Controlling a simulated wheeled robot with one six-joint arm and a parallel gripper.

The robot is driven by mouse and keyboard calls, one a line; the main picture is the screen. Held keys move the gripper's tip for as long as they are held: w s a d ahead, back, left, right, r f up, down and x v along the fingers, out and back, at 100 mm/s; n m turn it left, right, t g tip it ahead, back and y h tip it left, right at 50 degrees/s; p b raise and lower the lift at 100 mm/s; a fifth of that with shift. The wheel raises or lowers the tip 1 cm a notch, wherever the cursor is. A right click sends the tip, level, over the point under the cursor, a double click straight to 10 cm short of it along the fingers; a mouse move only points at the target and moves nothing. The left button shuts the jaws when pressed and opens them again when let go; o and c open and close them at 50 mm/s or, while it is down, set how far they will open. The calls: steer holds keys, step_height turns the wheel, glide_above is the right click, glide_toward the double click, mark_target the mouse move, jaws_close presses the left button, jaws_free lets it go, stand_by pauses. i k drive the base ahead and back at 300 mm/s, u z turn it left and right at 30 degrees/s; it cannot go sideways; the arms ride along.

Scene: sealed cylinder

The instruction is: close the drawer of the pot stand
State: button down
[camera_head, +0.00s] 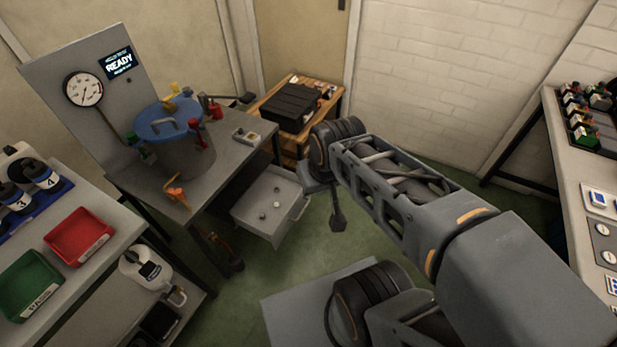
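The pot stand (222,160) is a grey bench at the left centre, with a blue-lidded metal pot (183,157) on top. Its drawer (262,224) is pulled out below the bench top, toward the middle of the floor. A few small round items lie inside the drawer. My gripper (338,222) hangs at the end of my arm, to the right of the drawer's front and apart from it in the picture. It is small and dark here, and I cannot tell whether its fingers are open or shut.
A wooden cart (334,104) with a black case (291,106) stands behind the drawer. A bench with red (78,235) and green (32,283) trays is at the left. Another table (565,150) stands at the right. Green floor is clear around the drawer's front.

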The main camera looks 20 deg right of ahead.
mark_target(261, 197)
steer(key=u, duration=0.05)
steer(key=i, duration=1)
steer(key=z, duration=0.5)
